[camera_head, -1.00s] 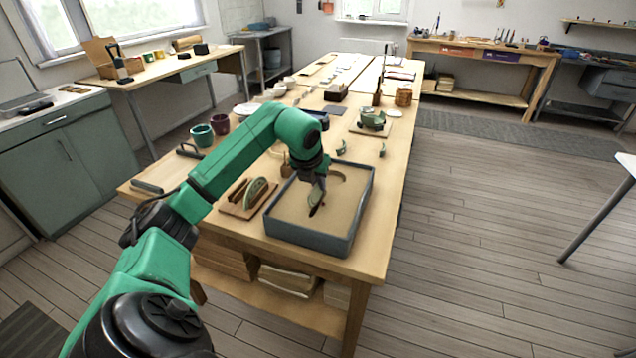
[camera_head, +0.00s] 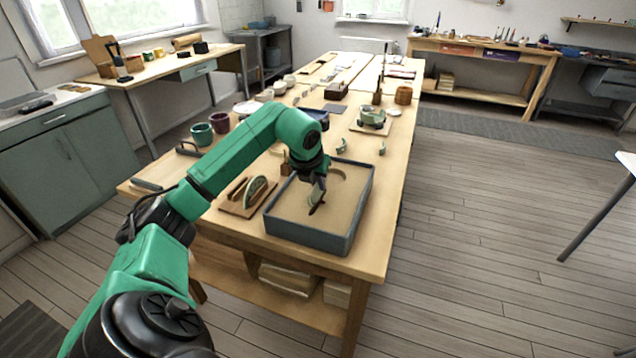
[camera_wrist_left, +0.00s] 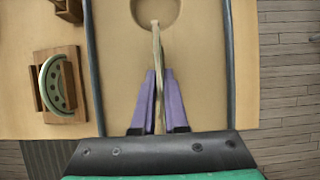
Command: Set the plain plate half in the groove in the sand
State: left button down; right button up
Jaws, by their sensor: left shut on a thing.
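My left gripper (camera_head: 316,183) is over the sand tray (camera_head: 304,243), pointing down. It is shut on the plain plate half (camera_head: 316,197), a thin pale piece with a dark edge. In the left wrist view the plate half (camera_wrist_left: 156,60) is seen edge-on, upright between the purple fingers of the gripper (camera_wrist_left: 154,90). Its far end lies at the near edge of a round hollow (camera_wrist_left: 155,10) in the sand. The hollow also shows in the head view (camera_head: 338,173). I cannot tell whether the plate's lower edge touches the sand. My right gripper is not in view.
A green, dotted plate half (camera_head: 255,189) stands in a wooden rack (camera_head: 238,208) left of the tray. Small curved shards (camera_head: 341,147) and a green pot (camera_head: 373,119) lie beyond the tray. Cups (camera_head: 203,134) stand at the back left.

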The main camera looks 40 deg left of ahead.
aim_at(320, 197)
pick_arm(q)
jog(key=shift+f, duration=0.25)
dwell(0.7)
jog(key=shift+f+b, duration=0.3)
jog(key=shift+b, duration=0.05)
jog(key=shift+f+b, duration=0.8)
jog(key=shift+f, duration=0.4)
dwell(1.2)
jog(key=shift+c, duration=1.9)
grip_release()
jog(key=shift+r+p, duration=2.55)
jog(key=shift+r, duration=0.55)
jog(key=shift+f, duration=0.1)
